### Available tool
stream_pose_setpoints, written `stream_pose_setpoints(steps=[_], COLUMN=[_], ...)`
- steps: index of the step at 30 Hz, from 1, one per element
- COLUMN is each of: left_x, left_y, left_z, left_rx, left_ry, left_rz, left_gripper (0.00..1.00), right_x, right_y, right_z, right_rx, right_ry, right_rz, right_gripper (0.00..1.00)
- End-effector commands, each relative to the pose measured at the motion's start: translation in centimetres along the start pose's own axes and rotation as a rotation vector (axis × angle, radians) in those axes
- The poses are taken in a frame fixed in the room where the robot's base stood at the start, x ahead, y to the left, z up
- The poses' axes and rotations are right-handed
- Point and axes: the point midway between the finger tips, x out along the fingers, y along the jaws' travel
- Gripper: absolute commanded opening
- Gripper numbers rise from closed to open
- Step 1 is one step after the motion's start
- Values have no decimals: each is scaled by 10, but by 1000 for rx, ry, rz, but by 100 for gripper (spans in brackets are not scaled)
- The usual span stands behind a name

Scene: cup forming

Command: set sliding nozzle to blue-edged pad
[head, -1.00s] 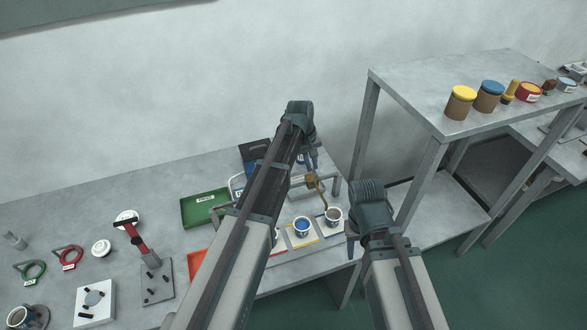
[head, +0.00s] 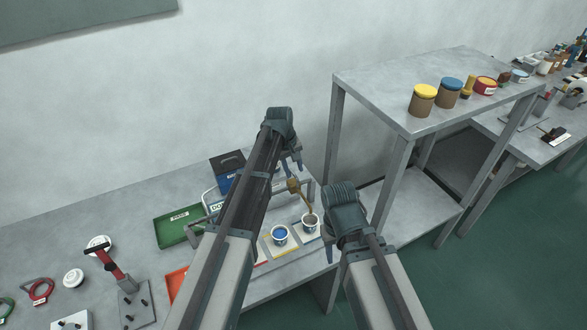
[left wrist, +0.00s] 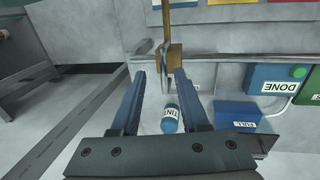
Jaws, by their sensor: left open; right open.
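The sliding nozzle, a brass block (head: 293,185) with a thin spout, sits on a grey rail in the head view. Its spout reaches down to the right-hand cup (head: 311,226), which stands on the rightmost pad, seemingly the blue-edged one. A cup with blue contents (head: 280,237) stands on the yellow-edged pad beside it. My left gripper (head: 291,163) is open above and behind the block. In the left wrist view its fingers (left wrist: 168,92) are apart, with the block (left wrist: 170,58) beyond and between them. My right gripper (head: 326,252) is open just right of the cups, apart from them.
A green tray (head: 178,226) and a blue box (head: 226,170) lie left of the nozzle. The left wrist view shows a blue-capped bottle (left wrist: 171,119) below the fingers. A grey shelf (head: 405,85) with jars stands close on the right.

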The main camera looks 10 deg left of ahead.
Motion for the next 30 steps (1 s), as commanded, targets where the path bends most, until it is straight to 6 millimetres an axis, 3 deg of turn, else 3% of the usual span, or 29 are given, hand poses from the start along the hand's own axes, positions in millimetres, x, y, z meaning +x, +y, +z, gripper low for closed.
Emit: stream_pose_setpoints(steps=[11, 30], left_x=[-20, -116], left_y=[0, 1], left_z=[0, 0], left_rx=[-1, 0], left_ry=[0, 0], left_rz=[-1, 0], left_gripper=[45, 45], right_x=[-20, -113], right_y=[2, 10], right_z=[1, 7], right_rx=[-1, 14], right_ry=[0, 0], right_rz=[0, -3], right_gripper=[45, 45])
